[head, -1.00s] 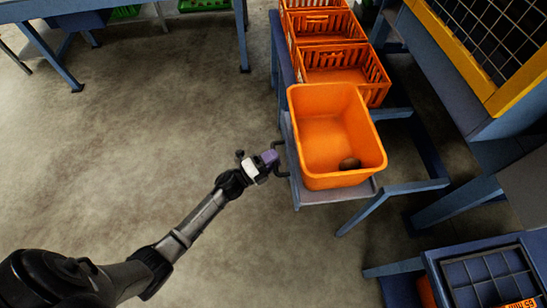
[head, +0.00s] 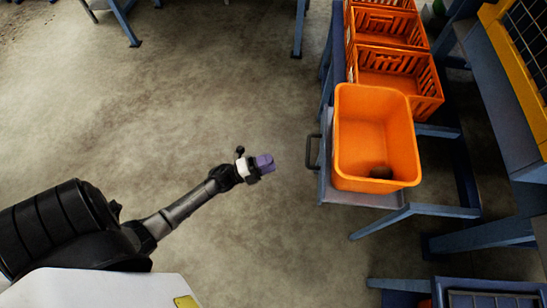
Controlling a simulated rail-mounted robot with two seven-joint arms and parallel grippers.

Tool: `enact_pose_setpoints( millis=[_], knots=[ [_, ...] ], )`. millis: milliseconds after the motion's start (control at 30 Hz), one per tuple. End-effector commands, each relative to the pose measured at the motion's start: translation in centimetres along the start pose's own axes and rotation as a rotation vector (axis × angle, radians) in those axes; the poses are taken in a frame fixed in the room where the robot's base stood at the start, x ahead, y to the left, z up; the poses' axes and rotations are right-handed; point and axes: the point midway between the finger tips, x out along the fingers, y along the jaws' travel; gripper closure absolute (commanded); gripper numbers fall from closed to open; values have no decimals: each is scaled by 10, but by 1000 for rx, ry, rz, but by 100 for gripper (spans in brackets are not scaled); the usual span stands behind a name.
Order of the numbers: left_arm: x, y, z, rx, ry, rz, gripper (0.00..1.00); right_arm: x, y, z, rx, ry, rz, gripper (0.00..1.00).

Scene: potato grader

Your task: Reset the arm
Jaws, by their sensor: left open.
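My left arm comes in from the lower left in the head view. Its gripper (head: 264,163), with purple fingers, is open, as far as its small size shows, and nothing is seen in it. It hangs over bare floor, to the left of the orange bin (head: 362,108) and apart from it. My right gripper is out of view.
The orange bin stands on a blue-framed stand (head: 380,200) with a dark handle (head: 312,151) on its left. A brown potato (head: 381,172) lies in it. Orange slatted crates (head: 435,84) stand behind. Machine frames fill the right. The floor (head: 200,100) at left is clear.

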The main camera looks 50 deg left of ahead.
Motion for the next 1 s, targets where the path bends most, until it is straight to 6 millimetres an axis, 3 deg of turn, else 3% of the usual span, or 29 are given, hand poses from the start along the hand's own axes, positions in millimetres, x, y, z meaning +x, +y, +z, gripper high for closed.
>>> enact_pose_setpoints(
  millis=[700,867,1000],
  knots=[
    [0,0,1,-38,-4,3,58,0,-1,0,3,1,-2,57],
    [-4,20,28,-144,-180,109,58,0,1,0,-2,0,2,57],
    [-17,40,64,-283,-455,218,58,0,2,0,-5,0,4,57]
  ],
)
